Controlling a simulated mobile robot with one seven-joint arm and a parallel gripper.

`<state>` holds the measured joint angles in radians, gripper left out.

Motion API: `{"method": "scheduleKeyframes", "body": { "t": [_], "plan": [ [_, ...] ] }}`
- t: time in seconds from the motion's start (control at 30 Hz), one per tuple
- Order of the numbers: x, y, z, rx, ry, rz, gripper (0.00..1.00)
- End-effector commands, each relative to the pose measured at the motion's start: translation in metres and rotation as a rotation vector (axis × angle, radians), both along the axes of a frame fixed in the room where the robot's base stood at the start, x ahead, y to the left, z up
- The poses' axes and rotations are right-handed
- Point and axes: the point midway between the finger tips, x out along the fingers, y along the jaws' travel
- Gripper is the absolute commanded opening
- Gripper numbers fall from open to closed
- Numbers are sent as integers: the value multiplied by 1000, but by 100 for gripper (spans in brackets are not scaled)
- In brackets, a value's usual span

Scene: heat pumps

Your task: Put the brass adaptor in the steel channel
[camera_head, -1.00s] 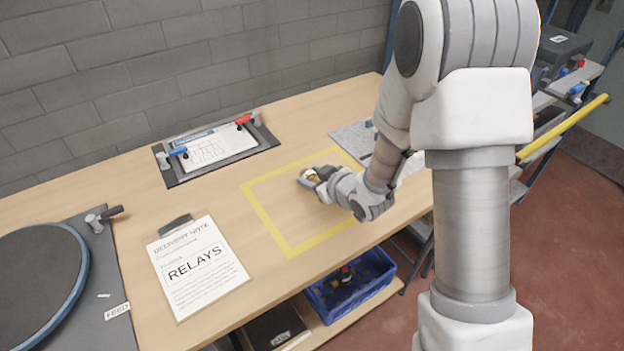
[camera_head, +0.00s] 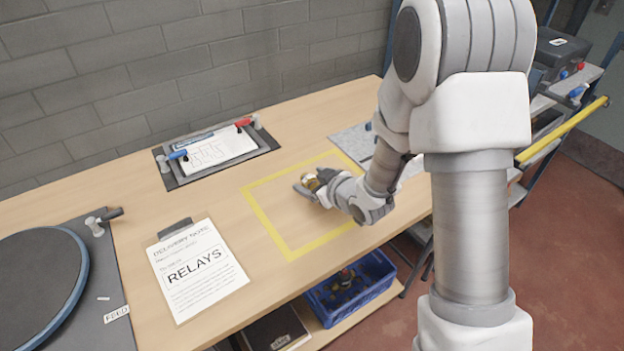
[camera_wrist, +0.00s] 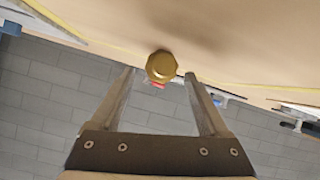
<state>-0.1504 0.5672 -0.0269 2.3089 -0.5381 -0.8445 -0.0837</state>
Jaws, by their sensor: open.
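The brass adaptor (camera_wrist: 161,66) is a gold-coloured, faceted piece with a round face. In the wrist view it sits in line with the gap between my fingertips, with space visible on both sides. In the head view it is a small brass spot (camera_head: 310,182) at my gripper, partly hidden by it. My gripper (camera_head: 314,190) is open, low over the yellow-outlined square on the bench. Its two fingers also show in the wrist view (camera_wrist: 159,74). Whether the adaptor touches the bench is unclear. I cannot make out a steel channel in either view.
A clamped drawing board (camera_head: 215,152) with red and blue handles lies at the back. A delivery note clipboard (camera_head: 195,270) and a round turntable (camera_head: 40,285) are to the left. A grey speckled mat (camera_head: 352,138) is partly behind my arm. A blue crate (camera_head: 350,288) sits below.

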Motion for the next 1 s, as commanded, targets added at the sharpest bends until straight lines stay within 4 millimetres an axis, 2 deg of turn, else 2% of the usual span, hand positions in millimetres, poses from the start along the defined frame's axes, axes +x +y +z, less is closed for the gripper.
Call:
{"method": "scheduleKeyframes", "body": {
  "t": [0.43,1.0],
  "plan": [
    [-69,-45,48,1,0,-4,79],
    [-80,-51,57,4,8,4,79]
  ]
}}
